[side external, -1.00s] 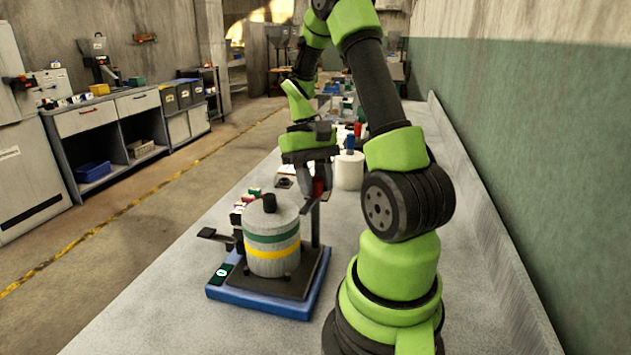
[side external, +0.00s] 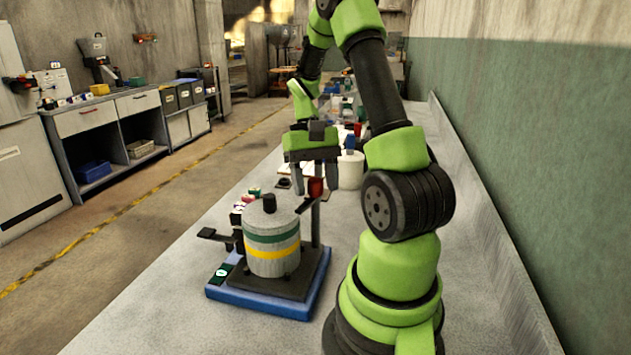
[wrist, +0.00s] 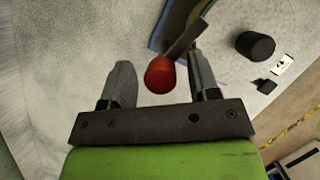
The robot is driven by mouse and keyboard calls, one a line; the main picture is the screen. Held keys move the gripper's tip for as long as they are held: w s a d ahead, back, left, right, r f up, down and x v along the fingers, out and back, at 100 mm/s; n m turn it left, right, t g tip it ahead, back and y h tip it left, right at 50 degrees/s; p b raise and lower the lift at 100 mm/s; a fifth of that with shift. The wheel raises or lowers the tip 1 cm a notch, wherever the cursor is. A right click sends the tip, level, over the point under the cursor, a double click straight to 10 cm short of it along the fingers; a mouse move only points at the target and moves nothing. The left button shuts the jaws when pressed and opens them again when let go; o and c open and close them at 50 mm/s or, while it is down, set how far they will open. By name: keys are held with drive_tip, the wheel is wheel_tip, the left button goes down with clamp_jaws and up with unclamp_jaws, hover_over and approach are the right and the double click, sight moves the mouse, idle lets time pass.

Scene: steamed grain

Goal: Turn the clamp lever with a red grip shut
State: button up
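The clamp lever's red grip (side external: 316,187) stands at the back right of a grey canister (side external: 272,251) with a green and a yellow band. The canister sits on a dark plate over a blue base (side external: 262,303). My gripper (side external: 315,186) is open above the lever end, its fingers pointing down. In the wrist view the red grip (wrist: 160,75) shows between the two spread fingers of my gripper (wrist: 160,76), with gaps visible on both sides. The lever's dark bar (wrist: 187,32) runs up and right from the grip. The grip's lower part is hard to make out.
A black knob (side external: 269,203) tops the canister. A dark arm (side external: 214,235) sticks out to its left. A white cylinder (side external: 349,171) stands behind on the bench. The bench to the left front is clear; a wall bounds the right.

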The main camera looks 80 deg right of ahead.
drive_tip(key=v, duration=1)
idle(0.6)
drive_tip(key=w+a+r+n+t+h, duration=0.25)
drive_tip(key=a+r+n, duration=0.2)
drive_tip(key=a, duration=0.75)
drive_tip(key=s+a+n+t, duration=0.1)
drive_tip(key=s+a+t, duration=0.1)
drive_tip(key=a, duration=0.4)
drive_tip(key=s+a+n+t, duration=0.1)
drive_tip(key=s+a+t, duration=0.2)
drive_tip(key=a+t, duration=0.2)
drive_tip(key=shift+s+a+r+n+y, duration=0.15)
drive_tip(key=shift+a+r+n+y, duration=0.2)
drive_tip(key=shift+a, duration=0.25)
drive_tip(key=shift+c, duration=0.4)
